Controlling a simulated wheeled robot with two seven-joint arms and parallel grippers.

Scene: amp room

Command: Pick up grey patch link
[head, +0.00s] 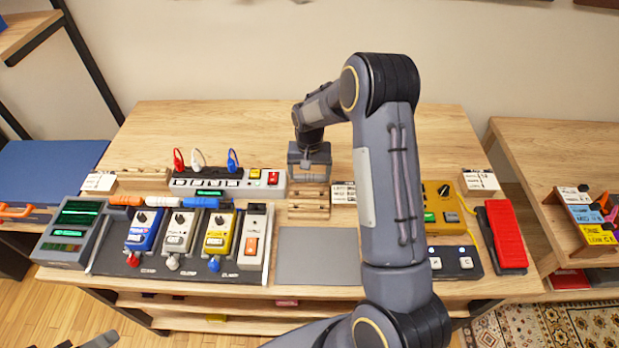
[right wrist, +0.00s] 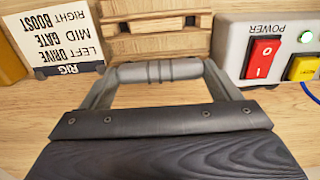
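The grey patch link (right wrist: 158,70) is a short ribbed grey cylinder. In the right wrist view it lies crosswise between the two fingertips of my right gripper (right wrist: 158,76), its ends against the fingers. In the head view my right gripper (head: 309,174) points down over the back middle of the table, just above or behind a small wooden rack (head: 308,206). The rack also shows beyond the link in the right wrist view (right wrist: 155,28). A dark part of my left gripper (head: 100,341) shows at the bottom left edge; its fingers are not clear.
A power strip (head: 228,182) with plugs stands left of my right gripper. A white label card (right wrist: 52,35) stands close by. Orange, white and blue links lie over the pedals on the pedalboard (head: 188,280). A bare grey mat (head: 316,257) lies in front of the rack.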

